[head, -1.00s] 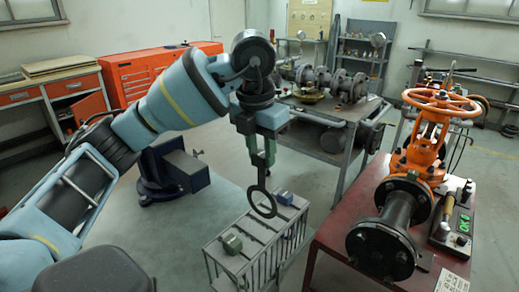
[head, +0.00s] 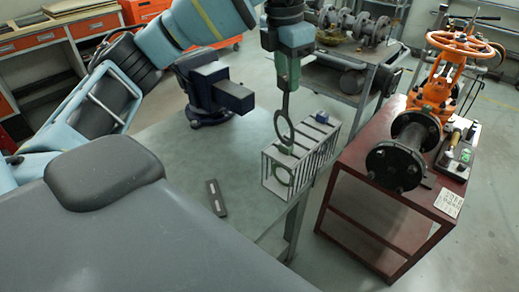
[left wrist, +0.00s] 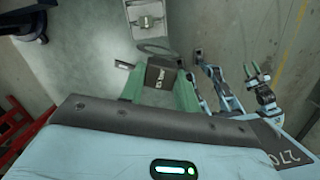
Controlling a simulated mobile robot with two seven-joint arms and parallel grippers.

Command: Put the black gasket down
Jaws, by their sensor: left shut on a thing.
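My left gripper (head: 287,88) hangs with its green fingers pointing down, shut on the black gasket (head: 291,136), a thin flat ring. The gasket hangs upright just in front of the upper left part of the slotted rack (head: 330,127); I cannot tell if it touches. In the left wrist view the gasket (left wrist: 155,48) shows as a dark ring beyond the green fingers (left wrist: 160,90). A second, paler ring (head: 285,186) shows at the rack's front, below the gasket. My right gripper (left wrist: 257,72) shows small in the left wrist view, its green fingers apart.
The rack stands at the right edge of a grey-green table (head: 175,150) with bare room on its left. A dark flat bar (head: 215,198) lies there, and a blue vise (head: 215,92) stands behind. A red stand (head: 360,190) with an orange valve (head: 440,85) is at the right.

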